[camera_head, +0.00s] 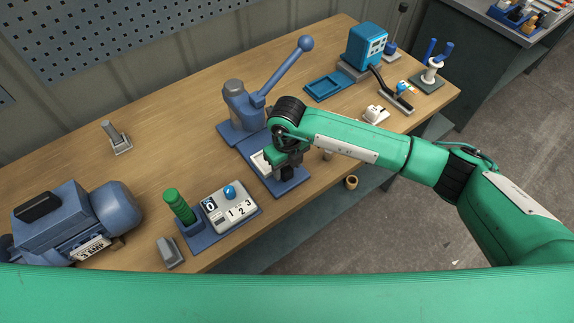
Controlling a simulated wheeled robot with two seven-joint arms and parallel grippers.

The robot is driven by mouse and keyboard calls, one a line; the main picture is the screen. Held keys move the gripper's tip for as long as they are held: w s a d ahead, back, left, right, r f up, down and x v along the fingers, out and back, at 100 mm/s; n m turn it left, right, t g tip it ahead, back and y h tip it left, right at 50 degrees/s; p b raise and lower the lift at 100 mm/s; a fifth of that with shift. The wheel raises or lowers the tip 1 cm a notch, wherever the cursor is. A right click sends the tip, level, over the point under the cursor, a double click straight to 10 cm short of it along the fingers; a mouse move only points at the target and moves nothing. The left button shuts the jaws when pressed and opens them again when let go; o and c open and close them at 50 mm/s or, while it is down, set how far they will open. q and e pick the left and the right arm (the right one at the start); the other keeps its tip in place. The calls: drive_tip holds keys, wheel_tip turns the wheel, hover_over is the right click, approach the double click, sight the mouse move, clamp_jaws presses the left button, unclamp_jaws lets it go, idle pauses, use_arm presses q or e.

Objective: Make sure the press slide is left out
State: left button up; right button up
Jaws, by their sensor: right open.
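The blue lever press (241,103) stands at the middle of the bench, its ball-topped lever (285,68) slanting up to the right. A blue base plate (290,185) extends from the press toward the front edge. A pale, light-grey piece (260,162), which looks like the press slide, shows on this plate. It is partly hidden by my right gripper, so I cannot tell exactly how far out it is. My right gripper (284,171) is open, pointing down over the front part of the plate; its fingers are dark and contact is unclear. My left gripper is out of view.
A numbered control box (232,207) with a blue knob and a green handle (179,206) stand left of the press. A blue motor (72,220) is at far left. A blue tray (328,87) and blue machine (366,45) are at back right. The back-left bench is mostly clear.

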drive_tip(key=shift+f, duration=0.95)
drive_tip(key=shift+c, duration=0.2)
clamp_jaws()
drive_tip(key=shift+s+d+f+b, duration=0.15)
drive_tip(key=shift+s+d+b, duration=0.2)
drive_tip(key=shift+s+b, duration=0.1)
